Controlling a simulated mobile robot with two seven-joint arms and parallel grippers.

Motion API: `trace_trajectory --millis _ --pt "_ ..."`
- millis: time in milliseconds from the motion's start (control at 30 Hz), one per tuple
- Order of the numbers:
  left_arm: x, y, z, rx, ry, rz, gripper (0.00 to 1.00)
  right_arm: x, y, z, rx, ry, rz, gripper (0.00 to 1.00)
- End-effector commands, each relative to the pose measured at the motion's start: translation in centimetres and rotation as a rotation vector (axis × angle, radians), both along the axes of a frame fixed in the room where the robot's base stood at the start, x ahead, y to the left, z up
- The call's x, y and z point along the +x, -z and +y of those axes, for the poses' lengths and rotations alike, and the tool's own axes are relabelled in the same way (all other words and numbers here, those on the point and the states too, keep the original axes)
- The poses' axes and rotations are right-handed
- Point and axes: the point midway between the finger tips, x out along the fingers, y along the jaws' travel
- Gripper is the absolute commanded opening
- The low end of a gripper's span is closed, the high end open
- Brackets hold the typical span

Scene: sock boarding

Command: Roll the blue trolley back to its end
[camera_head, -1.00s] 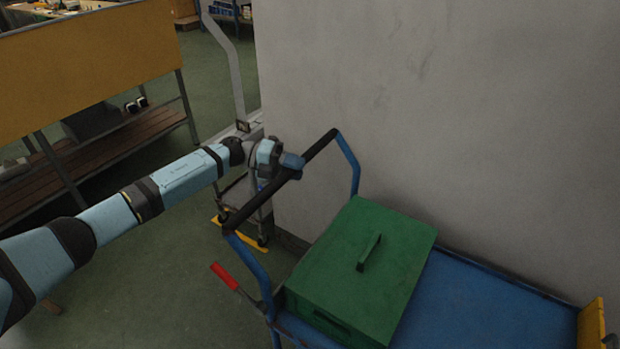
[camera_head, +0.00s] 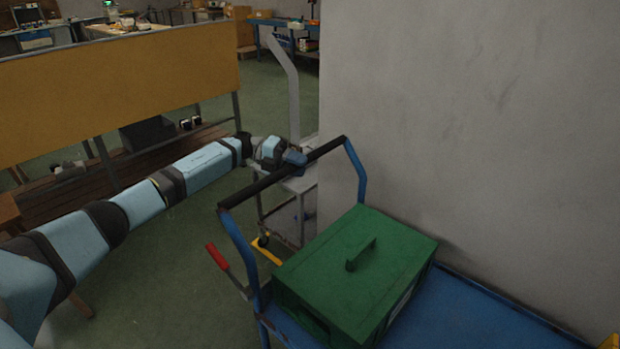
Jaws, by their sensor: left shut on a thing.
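The blue trolley (camera_head: 480,310) stands at the lower right along a grey wall. Its push handle (camera_head: 250,190) has a black grip on blue uprights. My left gripper (camera_head: 293,158) is shut on the black grip of the handle, near its middle. The fingertips are partly hidden against the grip. A green box (camera_head: 345,275) with a top handle sits on the trolley deck at the handle end. A red-tipped lever (camera_head: 218,257) sticks out beside the near upright. My right gripper is not in view.
The grey wall (camera_head: 460,130) runs close along the trolley's far side. A grey cart (camera_head: 300,205) with a yellow foot stands just beyond the handle. A yellow-panelled bench (camera_head: 110,90) stands at the left. Green floor (camera_head: 190,270) is open left of the trolley.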

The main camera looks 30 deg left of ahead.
Motion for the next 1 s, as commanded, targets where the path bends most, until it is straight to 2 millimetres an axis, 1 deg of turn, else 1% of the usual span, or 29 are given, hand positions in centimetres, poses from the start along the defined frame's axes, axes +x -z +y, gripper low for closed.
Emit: trace_trajectory --millis 33,100,300,467,867,900,967,1000 --pt "0.2 0.3 0.8 0.0 -0.003 -0.002 0.0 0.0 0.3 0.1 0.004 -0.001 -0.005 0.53" --pt "0.3 0.2 1.6 0.0 -0.004 -0.001 0.0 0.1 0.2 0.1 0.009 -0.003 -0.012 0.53" --pt "0.6 0.1 3.2 0.0 -0.002 0.0 0.0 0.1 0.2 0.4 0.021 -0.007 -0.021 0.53" --pt "0.8 0.0 3.9 0.001 -0.003 0.0 0.0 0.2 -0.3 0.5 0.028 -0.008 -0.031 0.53" --pt "0.9 -0.3 4.5 0.002 -0.013 -0.004 0.0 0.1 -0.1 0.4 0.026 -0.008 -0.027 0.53" --pt "0.9 -0.4 4.5 0.002 -0.014 -0.004 0.3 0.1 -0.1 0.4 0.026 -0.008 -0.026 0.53" --pt "0.9 -0.4 4.5 0.001 -0.013 -0.004 0.44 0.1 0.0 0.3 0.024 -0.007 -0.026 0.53" --pt "0.9 -0.3 4.4 0.001 -0.011 -0.004 0.52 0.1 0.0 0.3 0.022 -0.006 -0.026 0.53"
